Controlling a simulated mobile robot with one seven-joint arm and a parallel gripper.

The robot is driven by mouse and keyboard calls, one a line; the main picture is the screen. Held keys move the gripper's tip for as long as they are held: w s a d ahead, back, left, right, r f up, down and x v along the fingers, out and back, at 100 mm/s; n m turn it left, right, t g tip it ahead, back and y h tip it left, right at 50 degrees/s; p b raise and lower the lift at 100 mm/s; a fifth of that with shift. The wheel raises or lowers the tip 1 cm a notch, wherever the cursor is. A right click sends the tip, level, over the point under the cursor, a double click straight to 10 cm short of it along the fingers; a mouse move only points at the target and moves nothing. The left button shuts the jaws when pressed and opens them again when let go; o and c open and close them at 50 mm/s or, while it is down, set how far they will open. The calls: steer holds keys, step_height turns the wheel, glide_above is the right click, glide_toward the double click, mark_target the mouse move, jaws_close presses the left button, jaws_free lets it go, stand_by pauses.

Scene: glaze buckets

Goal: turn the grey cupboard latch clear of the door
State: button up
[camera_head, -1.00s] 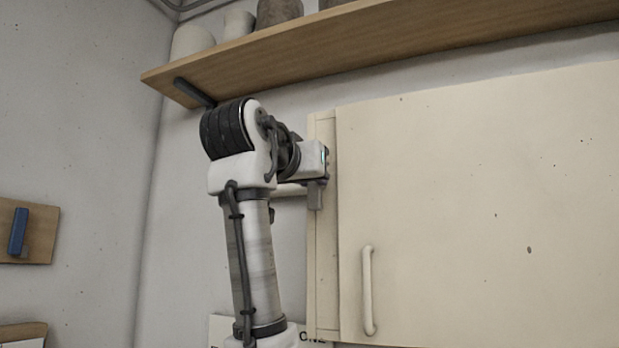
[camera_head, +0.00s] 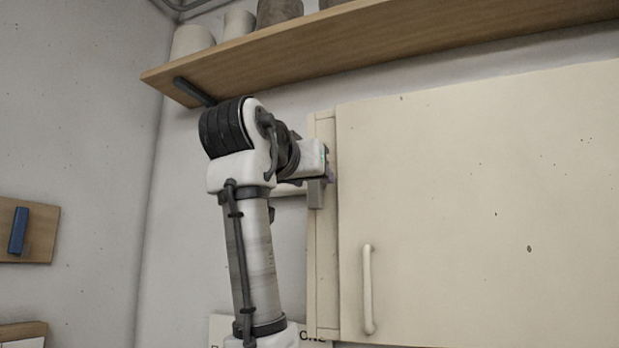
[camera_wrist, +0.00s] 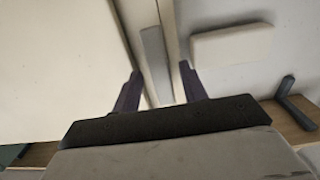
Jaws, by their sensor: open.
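The grey latch (camera_head: 316,194) hangs upright at the left edge of the cream cupboard, on the narrow frame strip beside the door (camera_head: 470,210). In the wrist view the latch (camera_wrist: 153,58) is a light grey strip along the door's edge, and its near end shows between my two fingers. My gripper (camera_wrist: 160,84) is open, with one dark finger on each side of the latch. I cannot tell whether either finger touches it. In the head view my gripper (camera_head: 328,166) is at the latch's upper part, and my wrist hides some of it.
A wooden shelf (camera_head: 380,48) holding several pots runs above the cupboard, close over my arm. A dark bracket (camera_head: 194,92) supports it. The door's pale handle (camera_head: 368,290) is lower right. A cream block (camera_wrist: 230,44) sits on the wall beside the latch.

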steer(key=b+v, duration=0.3)
steer(key=v, duration=1)
steer(key=shift+s, duration=0.3)
steer(key=shift+a, duration=0.15)
